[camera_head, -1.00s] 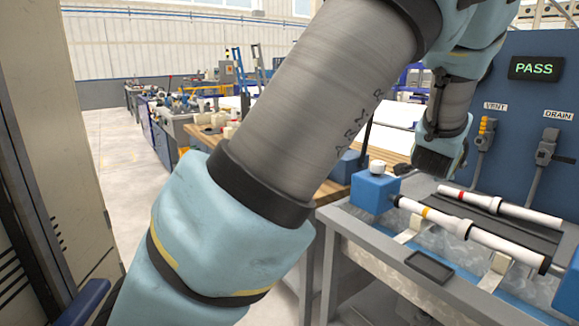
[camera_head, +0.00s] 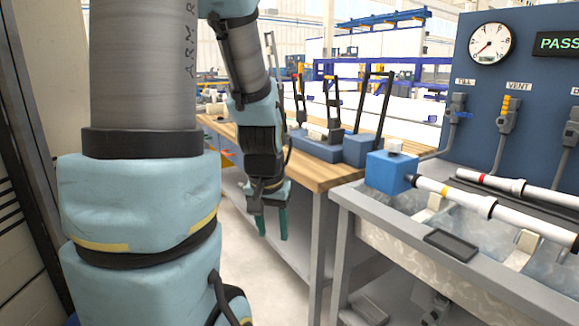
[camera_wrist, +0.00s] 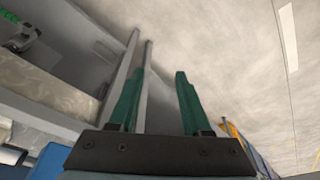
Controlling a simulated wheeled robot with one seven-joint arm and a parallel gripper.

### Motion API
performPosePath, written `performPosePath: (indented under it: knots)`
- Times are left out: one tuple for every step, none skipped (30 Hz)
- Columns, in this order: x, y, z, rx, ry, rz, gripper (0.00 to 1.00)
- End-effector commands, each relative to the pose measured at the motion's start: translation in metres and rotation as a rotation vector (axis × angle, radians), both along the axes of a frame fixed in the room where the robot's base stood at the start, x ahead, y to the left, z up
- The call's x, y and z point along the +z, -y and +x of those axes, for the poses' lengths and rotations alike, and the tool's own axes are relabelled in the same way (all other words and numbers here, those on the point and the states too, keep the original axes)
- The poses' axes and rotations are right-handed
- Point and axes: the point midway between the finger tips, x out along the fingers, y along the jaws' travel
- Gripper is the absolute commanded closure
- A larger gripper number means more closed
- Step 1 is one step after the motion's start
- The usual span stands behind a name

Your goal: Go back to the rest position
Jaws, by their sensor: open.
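My gripper (camera_head: 270,222) hangs fingers-down in front of the wooden workbench, left of the test bench, in the head view. Its green fingers also show in the wrist view (camera_wrist: 158,105). They stand apart with nothing between them. One white pipe with a yellow band (camera_head: 470,200) lies along the front of the test bench. Its left end meets a blue block (camera_head: 388,172). A second white pipe with a red band (camera_head: 520,188) lies behind it. My gripper is clear of both pipes.
The wooden workbench (camera_head: 318,176) carries blue fixtures with upright levers (camera_head: 358,150). The test bench's grey front edge (camera_head: 400,240) stands right of my gripper. A blue panel (camera_head: 500,90) with a gauge (camera_head: 490,43) and a PASS display (camera_head: 558,43) rises behind. A cabinet stands close at left.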

Motion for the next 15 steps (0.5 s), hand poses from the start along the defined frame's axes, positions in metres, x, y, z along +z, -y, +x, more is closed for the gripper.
performPosePath:
  knots:
    - [-0.004, -0.009, -0.008, 0.04, -0.019, -0.001, 0.51]
    - [-0.005, -0.013, -0.013, 0.061, -0.034, -0.002, 0.51]
    - [-0.007, -0.019, -0.02, 0.09, -0.05, -0.002, 0.51]
    - [-0.008, -0.022, -0.025, 0.11, -0.063, -0.001, 0.51]
    - [-0.009, -0.026, -0.029, 0.131, -0.075, -0.002, 0.51]
    - [-0.01, -0.031, -0.036, 0.158, -0.091, -0.001, 0.51]
    - [-0.009, -0.034, -0.04, 0.174, -0.101, -0.002, 0.51]
    - [0.004, -0.031, -0.038, 0.166, -0.097, -0.002, 0.51]
    - [0.011, -0.031, -0.038, 0.163, -0.097, -0.001, 0.51]
    - [0.015, -0.031, -0.037, 0.162, -0.096, -0.001, 0.51]
    - [0.02, -0.031, -0.037, 0.162, -0.096, -0.001, 0.51]
    - [0.026, -0.031, -0.037, 0.161, -0.096, -0.001, 0.51]
    - [0.031, -0.031, -0.037, 0.161, -0.096, -0.001, 0.51]
    - [0.037, -0.031, -0.037, 0.161, -0.096, -0.001, 0.51]
    - [0.043, -0.031, -0.037, 0.161, -0.095, -0.001, 0.51]
